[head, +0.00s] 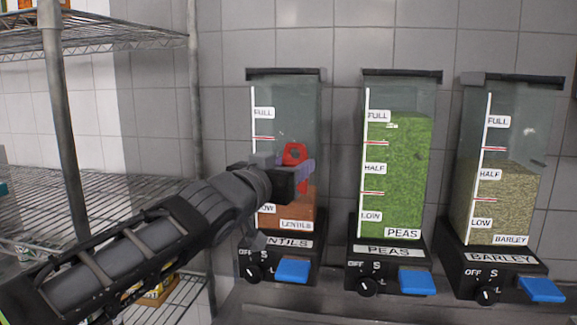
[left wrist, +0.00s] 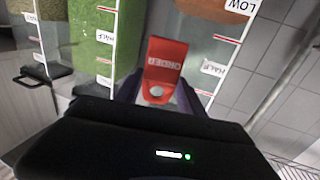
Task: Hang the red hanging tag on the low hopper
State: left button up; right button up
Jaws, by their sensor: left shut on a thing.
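The red hanging tag (head: 294,154) is held in my left gripper (head: 301,173), in front of the lentils hopper (head: 285,115). In the left wrist view the red tag (left wrist: 165,66) stands between the fingertips, with a round hole near the gripper and small lettering. The lentils hopper holds orange-brown lentils (head: 308,207) only near its LOW mark. The peas hopper (head: 400,160) is filled close to FULL. The barley hopper (head: 510,200) is filled to about HALF. My arm hides part of the lentils hopper. Whether the tag touches the hopper I cannot tell. My right gripper is not in view.
A wire shelf rack (head: 110,195) stands at the left, with its post (head: 62,130) near my left arm. Each hopper has a black base with a knob and a blue lever (head: 293,270). A tiled wall (head: 330,35) is close behind the hoppers.

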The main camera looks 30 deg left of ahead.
pick_arm(q)
jog(key=shift+w+a+f+p, duration=0.1)
jog(key=shift+w+a+p, duration=0.15)
jog(key=shift+w, duration=0.85)
jog(key=shift+w+a+f+p, duration=0.15)
jog(key=shift+w+a, duration=0.2)
jog(key=shift+w, duration=0.7)
jog(key=shift+w+a+f+b, duration=0.15)
jog(key=shift+w+f+b, duration=0.3)
jog(key=shift+w, duration=0.25)
jog(key=o, duration=1.4)
jog(key=s, duration=0.7)
jog(key=shift+s, duration=0.4)
jog(key=shift+r, duration=0.1)
